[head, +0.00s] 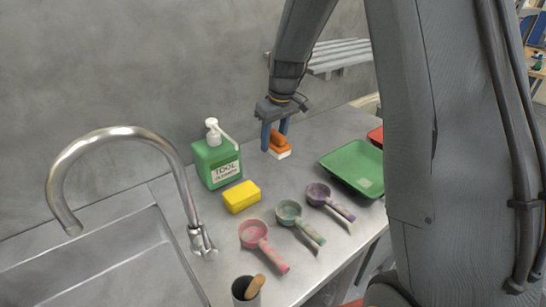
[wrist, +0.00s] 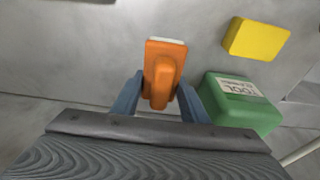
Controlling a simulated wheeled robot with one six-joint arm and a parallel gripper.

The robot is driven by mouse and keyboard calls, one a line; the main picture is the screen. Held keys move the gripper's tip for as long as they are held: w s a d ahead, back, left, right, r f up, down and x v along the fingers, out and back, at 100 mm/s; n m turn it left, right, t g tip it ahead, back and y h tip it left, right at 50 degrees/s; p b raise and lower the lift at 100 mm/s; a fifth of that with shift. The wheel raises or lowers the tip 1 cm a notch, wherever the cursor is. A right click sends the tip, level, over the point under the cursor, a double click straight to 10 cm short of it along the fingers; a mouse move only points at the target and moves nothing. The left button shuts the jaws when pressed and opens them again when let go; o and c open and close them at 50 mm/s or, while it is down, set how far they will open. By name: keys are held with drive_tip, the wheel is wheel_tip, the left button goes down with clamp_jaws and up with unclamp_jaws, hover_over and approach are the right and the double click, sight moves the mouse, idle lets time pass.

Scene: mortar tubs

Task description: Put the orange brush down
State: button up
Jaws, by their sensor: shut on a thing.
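The orange brush (head: 279,143) has an orange back and handle with pale bristles below. My gripper (head: 274,138) is shut on it, with one blue finger on each side of the handle. The brush is by the wall, to the right of the green soap bottle, at or just above the counter; I cannot tell whether the bristles touch. In the wrist view the brush (wrist: 163,72) sits between the fingertips of my gripper (wrist: 160,95), its handle pointing towards the palm.
A green bottle (head: 216,160) and yellow sponge (head: 241,196) stand left of the brush. Pink (head: 255,236), teal (head: 290,213) and purple (head: 320,193) scoops lie in front. A green tray (head: 350,168) is right. The sink (head: 110,265) and tap (head: 110,135) are left. Bare counter surrounds the brush.

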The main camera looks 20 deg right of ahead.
drive_tip(key=p, duration=0.2)
hover_over(273, 167)
drive_tip(key=f, duration=0.6)
drive_tip(key=shift+s+d+f, duration=0.1)
drive_tip(key=shift+s, duration=0.2)
drive_tip(key=shift+b, duration=0.3)
drive_tip(key=shift+f, duration=0.2)
drive_tip(key=shift+f, duration=0.3)
drive_tip(key=shift+f+b, duration=0.15)
drive_tip(key=shift+b, duration=0.2)
drive_tip(key=o, duration=1.4)
